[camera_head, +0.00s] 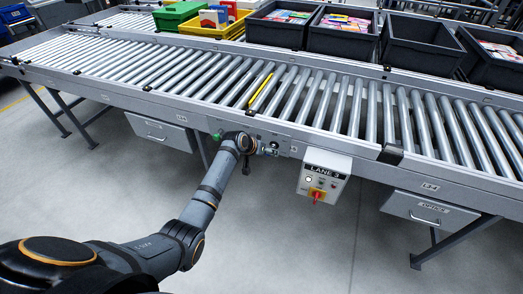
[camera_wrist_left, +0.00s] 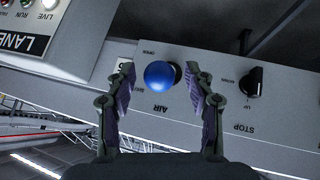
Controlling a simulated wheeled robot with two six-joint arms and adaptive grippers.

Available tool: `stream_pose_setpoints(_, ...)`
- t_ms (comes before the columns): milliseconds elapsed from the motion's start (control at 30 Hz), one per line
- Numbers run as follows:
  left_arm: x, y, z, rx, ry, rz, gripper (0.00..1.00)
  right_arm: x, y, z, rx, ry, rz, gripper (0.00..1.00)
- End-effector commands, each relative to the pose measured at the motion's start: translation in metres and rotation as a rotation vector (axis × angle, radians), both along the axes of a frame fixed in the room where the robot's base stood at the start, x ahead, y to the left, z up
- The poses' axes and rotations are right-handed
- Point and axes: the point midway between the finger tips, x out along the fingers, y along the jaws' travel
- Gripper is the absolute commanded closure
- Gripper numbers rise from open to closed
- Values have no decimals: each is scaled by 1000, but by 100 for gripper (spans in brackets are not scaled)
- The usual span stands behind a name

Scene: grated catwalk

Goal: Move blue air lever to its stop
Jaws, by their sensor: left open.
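The blue air lever shows its round blue knob (camera_wrist_left: 160,74) in the left wrist view, on a grey panel with the upside-down label AIR beside it. My left gripper (camera_wrist_left: 159,82) is open, with one finger on each side of the knob. Gaps show between the knob and both fingers, so it is not gripped. In the head view my left gripper (camera_head: 254,146) is at the conveyor's front side rail, and I cannot make out the lever there. My right gripper is not in view.
A black rotary knob (camera_wrist_left: 254,81) sits beside the lever near the label STOP. The LANE 3 control box (camera_head: 322,177), with a red switch, hangs right of the gripper. The roller conveyor (camera_head: 205,75) runs behind, with black bins (camera_head: 418,45) beyond. Floor in front is clear.

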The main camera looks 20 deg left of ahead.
Motion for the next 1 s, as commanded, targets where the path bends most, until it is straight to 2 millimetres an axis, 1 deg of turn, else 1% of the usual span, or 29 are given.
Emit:
stream_pose_setpoints(300, -44, 21, 53, 5, -2, -1, 46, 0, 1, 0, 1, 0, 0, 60)
stream_pose_setpoints(433, -58, 27, 70, 4, -3, -1, 46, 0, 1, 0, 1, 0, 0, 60)
stream_pose_setpoints(600, -66, 29, 79, 2, 0, -1, 46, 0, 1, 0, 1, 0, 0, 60)
stream_pose_setpoints(1000, -66, 29, 80, 1, 0, -1, 46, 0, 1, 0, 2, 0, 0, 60)
